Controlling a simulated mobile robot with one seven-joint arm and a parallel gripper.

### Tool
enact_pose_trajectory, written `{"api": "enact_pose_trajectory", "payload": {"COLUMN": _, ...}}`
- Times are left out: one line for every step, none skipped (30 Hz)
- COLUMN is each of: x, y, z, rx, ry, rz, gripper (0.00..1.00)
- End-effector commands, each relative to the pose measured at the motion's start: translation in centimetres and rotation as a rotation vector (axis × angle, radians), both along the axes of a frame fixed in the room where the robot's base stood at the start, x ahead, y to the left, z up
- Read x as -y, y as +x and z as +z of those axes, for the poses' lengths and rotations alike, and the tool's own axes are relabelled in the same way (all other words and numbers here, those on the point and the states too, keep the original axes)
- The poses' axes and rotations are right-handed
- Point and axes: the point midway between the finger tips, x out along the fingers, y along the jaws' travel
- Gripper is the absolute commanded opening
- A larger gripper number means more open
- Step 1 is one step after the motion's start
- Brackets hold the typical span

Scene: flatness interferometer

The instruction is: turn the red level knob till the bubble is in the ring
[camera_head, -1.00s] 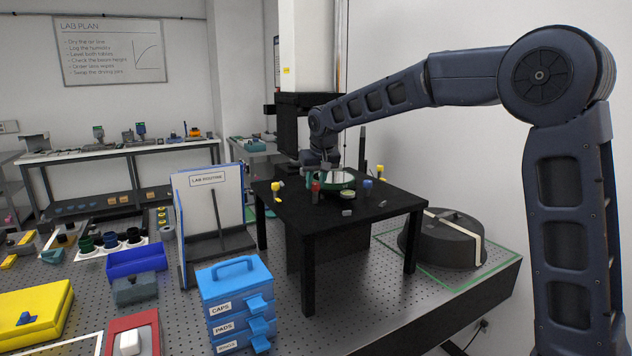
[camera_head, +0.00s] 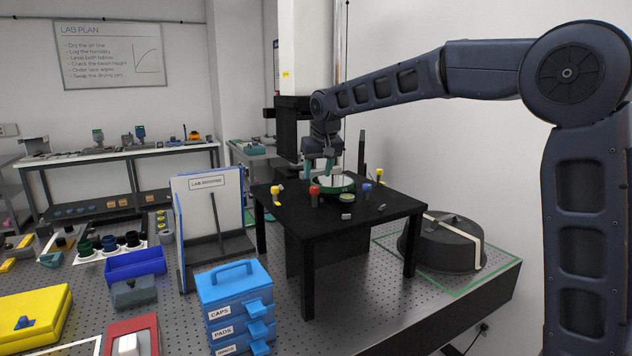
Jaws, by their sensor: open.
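A green round stage (camera_head: 334,188) with a pale disc lies behind the knob. A small green round piece (camera_head: 347,198), perhaps the bubble level, sits to the knob's right. It is too small to tell where any bubble lies.
The black table (camera_head: 345,221) also bears yellow knobs (camera_head: 275,190), a blue knob (camera_head: 366,188) and small grey blocks (camera_head: 346,216). A white panel (camera_head: 205,215) and blue drawers (camera_head: 235,305) stand to the left. A dark round case (camera_head: 442,240) lies to the right.

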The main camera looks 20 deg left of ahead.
Motion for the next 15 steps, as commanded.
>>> {"api": "enact_pose_trajectory", "payload": {"x": 0.2, "y": -0.3, "z": 1.0, "rx": 0.002, "ry": 0.001, "rz": 0.000, "gripper": 0.49}}
{"api": "enact_pose_trajectory", "payload": {"x": 0.4, "y": -0.5, "z": 1.5, "rx": 0.001, "ry": 0.002, "rz": 0.000, "gripper": 0.49}}
{"api": "enact_pose_trajectory", "payload": {"x": 0.5, "y": -0.6, "z": 2.1, "rx": 0.002, "ry": 0.001, "rz": 0.000, "gripper": 0.49}}
{"api": "enact_pose_trajectory", "payload": {"x": 0.6, "y": -0.8, "z": 2.4, "rx": 0.001, "ry": 0.001, "rz": 0.000, "gripper": 0.49}}
{"api": "enact_pose_trajectory", "payload": {"x": 0.7, "y": -0.9, "z": 2.8, "rx": 0.001, "ry": 0.001, "rz": 0.000, "gripper": 0.49}}
{"api": "enact_pose_trajectory", "payload": {"x": 0.8, "y": -1.1, "z": 3.3, "rx": 0.001, "ry": 0.001, "rz": 0.000, "gripper": 0.49}}
{"api": "enact_pose_trajectory", "payload": {"x": 0.9, "y": -1.2, "z": 3.6, "rx": 0.002, "ry": 0.001, "rz": 0.000, "gripper": 0.49}}
{"api": "enact_pose_trajectory", "payload": {"x": 1.0, "y": -1.3, "z": 3.9, "rx": 0.001, "ry": 0.001, "rz": 0.000, "gripper": 0.49}}
{"api": "enact_pose_trajectory", "payload": {"x": 1.1, "y": -1.4, "z": 4.2, "rx": 0.001, "ry": 0.001, "rz": 0.000, "gripper": 0.49}}
{"api": "enact_pose_trajectory", "payload": {"x": 1.1, "y": -1.5, "z": 4.4, "rx": 0.000, "ry": 0.000, "rz": 0.000, "gripper": 0.49}}
{"api": "enact_pose_trajectory", "payload": {"x": 1.1, "y": -1.5, "z": 4.5, "rx": 0.000, "ry": 0.000, "rz": 0.000, "gripper": 0.49}}
{"api": "enact_pose_trajectory", "payload": {"x": 1.2, "y": -1.6, "z": 4.7, "rx": 0.000, "ry": 0.000, "rz": 0.000, "gripper": 0.49}}
{"api": "enact_pose_trajectory", "payload": {"x": 1.2, "y": -1.6, "z": 4.8, "rx": 0.000, "ry": 0.000, "rz": 0.000, "gripper": 0.49}}
{"api": "enact_pose_trajectory", "payload": {"x": 1.2, "y": -1.6, "z": 4.8, "rx": 0.000, "ry": 0.000, "rz": 0.000, "gripper": 0.49}}
{"api": "enact_pose_trajectory", "payload": {"x": 1.2, "y": -1.6, "z": 4.9, "rx": 0.000, "ry": 0.000, "rz": 0.000, "gripper": 0.49}}
